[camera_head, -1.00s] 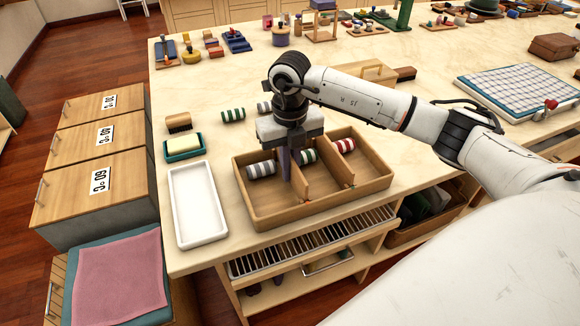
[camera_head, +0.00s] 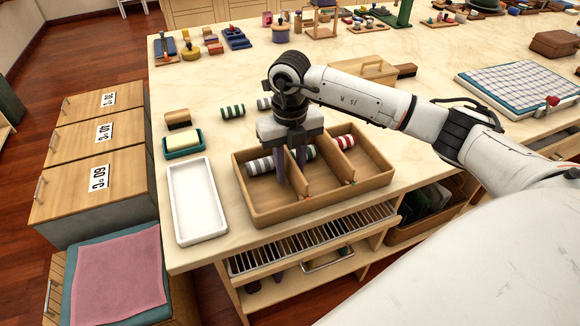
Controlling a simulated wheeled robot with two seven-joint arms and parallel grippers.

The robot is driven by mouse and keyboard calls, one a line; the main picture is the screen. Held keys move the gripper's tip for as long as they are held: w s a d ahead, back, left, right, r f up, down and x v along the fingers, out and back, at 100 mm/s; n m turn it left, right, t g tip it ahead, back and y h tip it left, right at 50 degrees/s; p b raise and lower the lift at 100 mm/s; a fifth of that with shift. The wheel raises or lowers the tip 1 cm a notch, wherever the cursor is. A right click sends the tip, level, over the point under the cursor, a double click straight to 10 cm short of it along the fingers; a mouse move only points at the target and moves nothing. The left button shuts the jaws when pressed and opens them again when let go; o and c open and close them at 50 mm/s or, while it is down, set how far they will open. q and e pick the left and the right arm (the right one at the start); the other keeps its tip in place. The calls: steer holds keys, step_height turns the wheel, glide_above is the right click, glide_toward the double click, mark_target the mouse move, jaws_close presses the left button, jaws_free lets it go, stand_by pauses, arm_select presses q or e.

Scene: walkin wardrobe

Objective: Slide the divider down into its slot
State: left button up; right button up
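The shallow wooden tray (camera_head: 290,212) stands near the front edge of the table. A thin wooden divider (camera_head: 296,180) stands in it between the left and middle compartments, upright or nearly so; I cannot see how deep its lower edge sits. A second divider (camera_head: 353,161) stands further right. My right gripper (camera_head: 290,167) points down over the left divider, its two dark fingers apart, one on each side, and it looks open. The gripper body hides the divider's far top end. My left gripper is not in view.
Rolled striped cloths lie in the tray: grey (camera_head: 260,166), green (camera_head: 309,152) and red (camera_head: 345,142). Left of it are an empty white tray (camera_head: 197,203), a soap dish (camera_head: 184,148) and a brush (camera_head: 178,119). More rolls lie behind.

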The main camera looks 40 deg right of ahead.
step_height(320, 180, up, 10)
steer(key=shift+f, duration=0.25)
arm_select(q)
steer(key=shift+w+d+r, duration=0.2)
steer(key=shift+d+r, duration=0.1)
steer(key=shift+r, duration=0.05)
arm_select(e)
steer(key=shift+r, duration=0.4)
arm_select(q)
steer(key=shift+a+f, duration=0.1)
